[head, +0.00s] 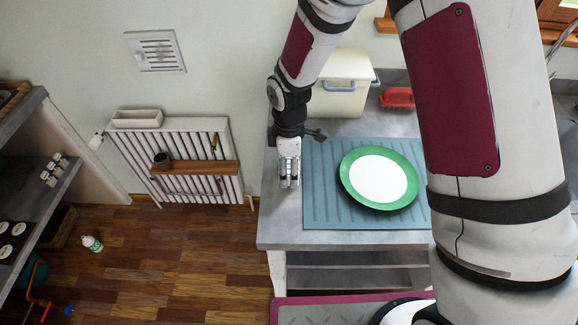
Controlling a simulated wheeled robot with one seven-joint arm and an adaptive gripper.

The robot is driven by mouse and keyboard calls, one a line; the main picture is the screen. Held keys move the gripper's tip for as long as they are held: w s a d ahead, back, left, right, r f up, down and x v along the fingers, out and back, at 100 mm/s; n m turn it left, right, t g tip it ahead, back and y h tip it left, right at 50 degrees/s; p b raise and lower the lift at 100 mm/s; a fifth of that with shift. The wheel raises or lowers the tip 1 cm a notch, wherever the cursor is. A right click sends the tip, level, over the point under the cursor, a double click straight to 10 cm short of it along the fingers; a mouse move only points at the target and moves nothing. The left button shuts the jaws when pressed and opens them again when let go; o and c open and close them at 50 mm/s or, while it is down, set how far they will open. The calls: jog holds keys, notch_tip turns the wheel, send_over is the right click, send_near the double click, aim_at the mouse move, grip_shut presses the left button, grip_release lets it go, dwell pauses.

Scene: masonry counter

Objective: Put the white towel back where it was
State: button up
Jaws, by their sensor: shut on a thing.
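My gripper (289,182) points down over the left end of the grey counter (330,238), just left of the teal ribbed mat (318,208). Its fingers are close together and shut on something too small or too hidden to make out. I cannot pick out a white towel for certain in the head view. I cannot tell how far the fingertips are above the counter.
A green-rimmed white plate (380,178) lies on the mat. A cream bin (340,85) and a red brush (397,98) stand behind it. A radiator (190,135) with a wooden shelf (200,168) is on the wall to the left.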

jog(key=shift+f, duration=0.2)
jog(key=shift+f, duration=0.15)
jog(key=o, duration=1.2)
